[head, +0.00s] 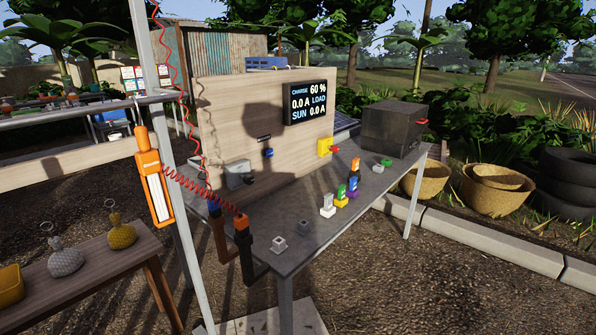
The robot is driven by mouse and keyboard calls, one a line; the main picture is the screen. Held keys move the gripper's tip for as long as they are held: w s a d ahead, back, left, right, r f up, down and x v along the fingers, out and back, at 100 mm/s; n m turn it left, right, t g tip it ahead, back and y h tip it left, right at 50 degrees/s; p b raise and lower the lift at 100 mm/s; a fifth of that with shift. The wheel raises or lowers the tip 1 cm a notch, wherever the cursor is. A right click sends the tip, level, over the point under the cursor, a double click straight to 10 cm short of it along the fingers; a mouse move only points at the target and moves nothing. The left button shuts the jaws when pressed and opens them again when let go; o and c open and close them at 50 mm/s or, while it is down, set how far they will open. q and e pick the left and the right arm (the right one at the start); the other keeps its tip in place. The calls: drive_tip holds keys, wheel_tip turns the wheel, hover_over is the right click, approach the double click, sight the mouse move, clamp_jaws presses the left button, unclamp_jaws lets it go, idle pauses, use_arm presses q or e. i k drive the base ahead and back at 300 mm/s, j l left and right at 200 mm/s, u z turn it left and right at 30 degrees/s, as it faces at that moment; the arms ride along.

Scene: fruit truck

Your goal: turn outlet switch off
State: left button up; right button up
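Neither of my grippers shows in the head view. A wooden panel (219,113) stands on the grey table (310,225). No part is legibly marked as the outlet switch. The panel carries a small blue knob (268,153) under a dark label, a grey box (238,174) at its lower left, and a yellow box with a red part (326,147) at its right edge. I cannot tell the on or off position of any of them. A black display (308,102) on the panel reads charge 60 %, load 0.0 A and sun 0.0 A.
Several small coloured blocks (341,193) and a dark box (391,128) with a red handle stand on the table. An orange lamp (154,185) hangs from a pole at left, near red coiled cables (198,186). A wooden bench (85,265) is front left; baskets (496,189) are right.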

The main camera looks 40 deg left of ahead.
sight(248, 180)
drive_tip(key=i+u, duration=0.3)
drive_tip(key=i+l+u, duration=0.25)
drive_tip(key=i, duration=0.25)
drive_tip(key=i+l+u, duration=0.3)
drive_tip(key=i+j, duration=0.05)
drive_tip(key=i, duration=0.05)
